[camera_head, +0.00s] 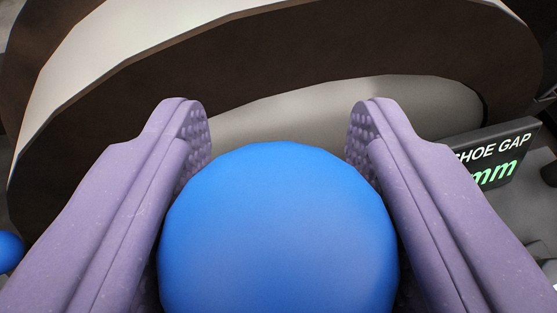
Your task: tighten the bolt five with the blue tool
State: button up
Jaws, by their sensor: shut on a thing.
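The blue tool (278,230) shows as a large rounded blue end in the lower middle of the view. My gripper (278,125) has its two purple fingers on either side of it and is shut on it. The fingertips reach a little beyond the blue end, with studded pads facing inward. The rest of the tool is hidden behind its rounded end. I cannot make out bolt five or any other bolt.
A large curved dark brown part with a pale rim (300,50) spans the view ahead. A dark sign (490,160) reading "SHOE GAP" and "mm" in green stands at the right. Part of another blue rounded thing (9,251) shows at the left edge.

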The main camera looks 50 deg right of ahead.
jog(key=shift+r+p, duration=1.9)
jog(key=shift+r, duration=0.6)
jog(key=shift+w, duration=0.1)
